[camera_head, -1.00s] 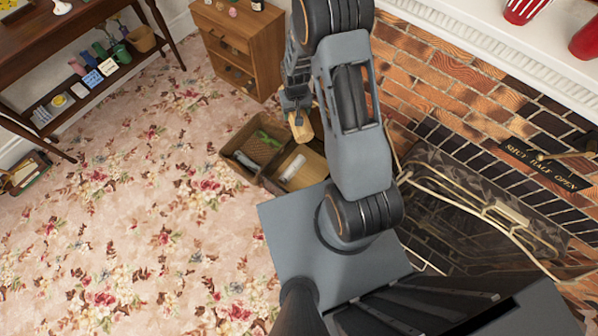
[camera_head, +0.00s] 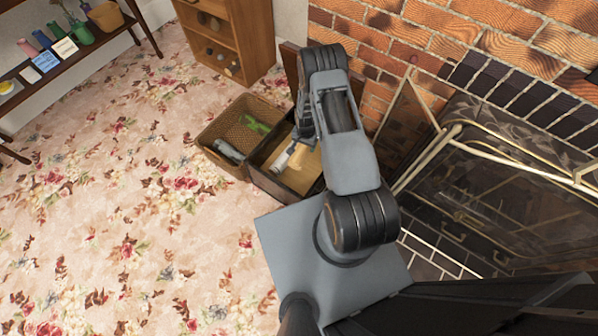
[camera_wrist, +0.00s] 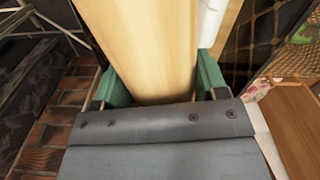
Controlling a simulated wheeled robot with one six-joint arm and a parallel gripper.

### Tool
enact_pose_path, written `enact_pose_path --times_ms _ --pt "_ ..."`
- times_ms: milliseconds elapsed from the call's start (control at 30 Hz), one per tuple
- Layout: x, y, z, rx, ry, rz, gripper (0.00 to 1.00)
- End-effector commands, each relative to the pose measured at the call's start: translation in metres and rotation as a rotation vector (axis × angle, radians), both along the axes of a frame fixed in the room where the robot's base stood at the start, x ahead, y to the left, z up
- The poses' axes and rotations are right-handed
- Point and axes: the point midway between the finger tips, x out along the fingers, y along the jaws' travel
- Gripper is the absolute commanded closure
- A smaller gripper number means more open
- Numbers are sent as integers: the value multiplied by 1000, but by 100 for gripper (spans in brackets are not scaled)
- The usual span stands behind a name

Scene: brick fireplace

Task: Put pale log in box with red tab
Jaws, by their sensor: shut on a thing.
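The pale log (camera_wrist: 145,45) is a light wooden bar filling the middle of the wrist view. My gripper (camera_wrist: 160,88) is shut on it, with a green finger pad on each side. In the head view my gripper (camera_head: 303,138) is over the dark-walled wooden box (camera_head: 262,178), where the log is mostly hidden by the gripper and arm. A white roll (camera_head: 284,157) lies in that box; it shows beside the log in the wrist view (camera_wrist: 210,22). I cannot tell whether the log touches the box floor. No red tab is visible on either box.
A wicker basket (camera_head: 212,131) stands against the left of the wooden box, holding a green item (camera_head: 255,125) and a grey cylinder (camera_head: 228,150). A wooden cabinet (camera_head: 256,38) stands behind. The fireplace screen (camera_head: 475,180) is at right. Floral carpet (camera_head: 120,190) at left is clear.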

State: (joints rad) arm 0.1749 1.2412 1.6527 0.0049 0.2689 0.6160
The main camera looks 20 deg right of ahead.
Motion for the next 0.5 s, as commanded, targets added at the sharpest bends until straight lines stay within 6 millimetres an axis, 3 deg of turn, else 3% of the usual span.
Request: enact_pose_path --times_ms 33,133,300,500 --pt "-2 -4 -37 2 0 -30 70" --pt "-6 -11 -70 9 -6 -85 70" --pt "-13 -20 -106 23 -18 -149 70" --pt "-15 -22 -133 25 -21 -203 70"
